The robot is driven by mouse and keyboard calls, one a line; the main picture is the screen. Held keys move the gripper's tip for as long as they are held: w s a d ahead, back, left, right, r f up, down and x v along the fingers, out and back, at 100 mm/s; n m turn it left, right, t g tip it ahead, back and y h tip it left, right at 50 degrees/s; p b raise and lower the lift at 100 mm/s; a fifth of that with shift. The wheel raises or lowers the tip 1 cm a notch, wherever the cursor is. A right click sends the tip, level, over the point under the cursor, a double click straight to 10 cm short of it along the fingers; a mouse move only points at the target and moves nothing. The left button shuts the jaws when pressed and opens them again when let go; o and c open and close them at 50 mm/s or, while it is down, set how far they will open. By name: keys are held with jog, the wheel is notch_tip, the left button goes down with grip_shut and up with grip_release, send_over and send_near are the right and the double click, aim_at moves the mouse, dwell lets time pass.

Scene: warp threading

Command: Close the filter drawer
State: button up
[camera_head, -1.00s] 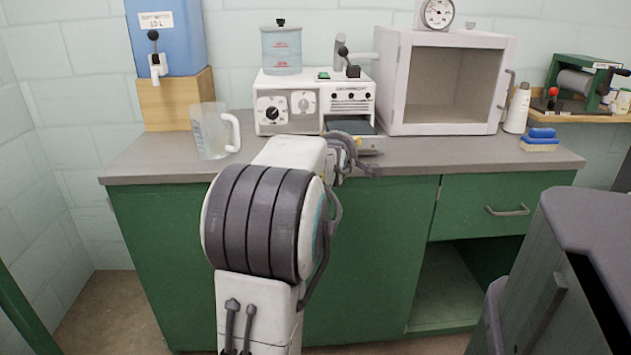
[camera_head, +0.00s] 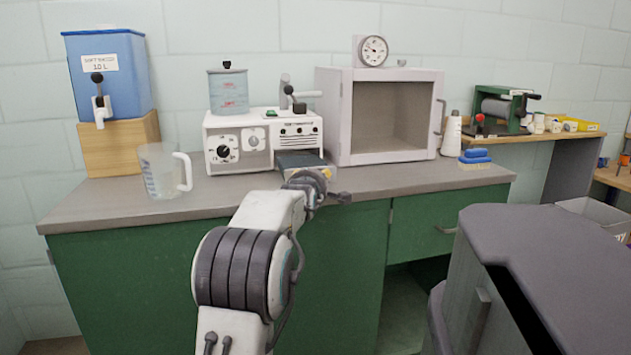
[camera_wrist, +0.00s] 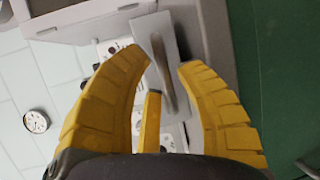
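The white machine (camera_head: 265,136) stands on the counter with knobs and switches on its front. Its filter drawer (camera_head: 302,159) has a dark top and sticks out from the front at the lower right. My arm partly hides it in the head view. In the wrist view the drawer (camera_wrist: 173,45) is a grey box with a bar handle (camera_wrist: 163,72), lying between and beyond my fingertips. My gripper (camera_wrist: 162,58) is open, its yellow fingers spread apart with nothing clearly held. I cannot tell whether it touches the drawer. In the head view my arm mostly hides the gripper.
A clear jug (camera_head: 160,172) stands left of the machine, before a blue water tank (camera_head: 108,75). A white open-fronted cabinet (camera_head: 392,154) stands close on the right. The counter (camera_head: 120,205) is clear in front.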

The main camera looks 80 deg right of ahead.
jog(key=shift+d+f, duration=0.1)
jog(key=shift+d, duration=0.5)
jog(key=shift+c, duration=0.2)
grip_shut()
